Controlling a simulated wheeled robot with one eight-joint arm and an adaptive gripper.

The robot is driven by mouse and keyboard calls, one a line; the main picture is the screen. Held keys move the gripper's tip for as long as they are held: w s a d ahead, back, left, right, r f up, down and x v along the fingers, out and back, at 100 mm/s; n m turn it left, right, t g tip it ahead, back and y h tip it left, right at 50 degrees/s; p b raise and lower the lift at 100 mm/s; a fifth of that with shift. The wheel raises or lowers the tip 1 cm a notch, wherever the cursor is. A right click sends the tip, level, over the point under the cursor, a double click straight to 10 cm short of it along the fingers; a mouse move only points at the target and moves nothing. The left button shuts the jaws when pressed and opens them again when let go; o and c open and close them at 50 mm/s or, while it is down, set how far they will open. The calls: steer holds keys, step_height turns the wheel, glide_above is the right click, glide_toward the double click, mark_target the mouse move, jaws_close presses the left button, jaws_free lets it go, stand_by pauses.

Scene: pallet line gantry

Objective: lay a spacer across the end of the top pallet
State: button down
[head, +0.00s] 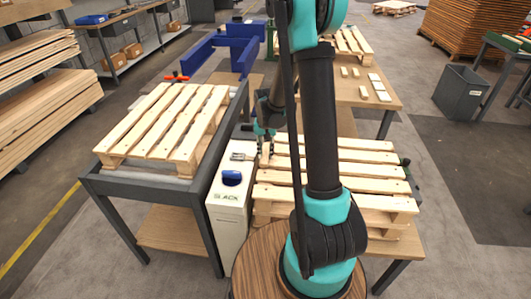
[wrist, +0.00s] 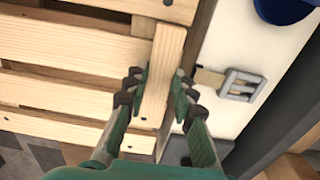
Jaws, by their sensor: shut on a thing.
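My gripper (head: 265,132) is at the left end of the top pallet (head: 372,171) on the right-hand bench. In the wrist view my gripper (wrist: 158,82) is shut on a pale wooden spacer (wrist: 165,65), with one finger on each long side. The spacer runs crosswise to the slats, over their ends on the top pallet (wrist: 65,45). I cannot tell whether it rests on them or hangs just above. In the head view the spacer is mostly hidden by my gripper and arm.
A white cabinet (head: 228,205) with a blue object (head: 232,178) and a metal buckle (wrist: 242,84) adjoins the pallet's left end. Another pallet (head: 165,122) lies on the left bench. Several wooden pieces (head: 378,86) lie on the far bench top.

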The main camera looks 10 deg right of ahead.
mark_target(266, 154)
steer(key=c, duration=1.3)
jaws_free()
steer(key=shift+f, duration=0.1)
steer(key=shift+o, duration=0.2)
step_height(266, 154, up, 12)
steer(key=f, duration=0.1)
steer(key=s+d+f+n+t, duration=0.1)
steer(key=s+d+t, duration=0.1)
steer(key=s, duration=0.9)
steer(key=s+d+f+n+t, duration=0.1)
steer(key=s+d+n+t, duration=0.1)
steer(key=s, duration=0.9)
steer(key=shift+f+n, duration=0.25)
steer(key=shift+n, duration=0.05)
